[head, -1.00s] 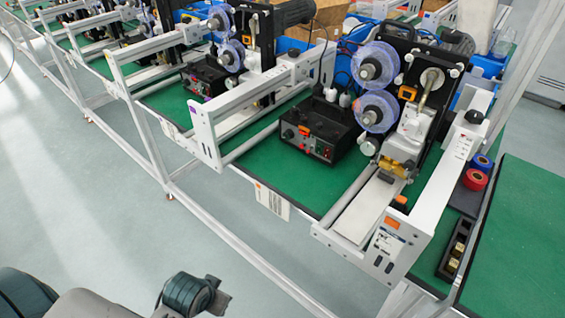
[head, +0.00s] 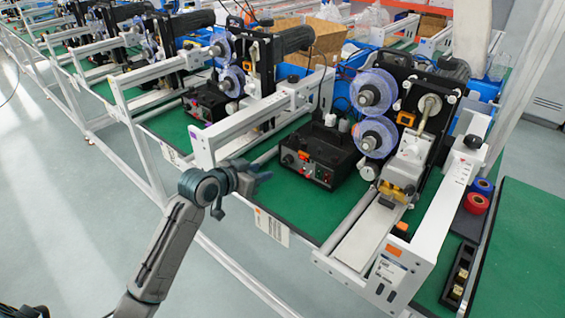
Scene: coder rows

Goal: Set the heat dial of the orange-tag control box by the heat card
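The black control box with an orange tag (head: 318,153) sits on the green bench mat, left of the near reel machine. Its front panel has a knob at the left end and small red parts; I cannot tell which is the heat dial. A white card with an orange corner (head: 272,228) hangs on the bench's front edge below the box; its print is too small to read. My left gripper (head: 262,174) is raised in front of the bench edge, left of the box and apart from it. Its finger opening is unclear. My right gripper is not in view.
A white frame beam (head: 245,128) stands left of the box, near my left gripper. The near machine with purple reels (head: 372,92) and its white rail stand to the right. Another black box (head: 207,103) sits farther left. Some green mat is clear before the box.

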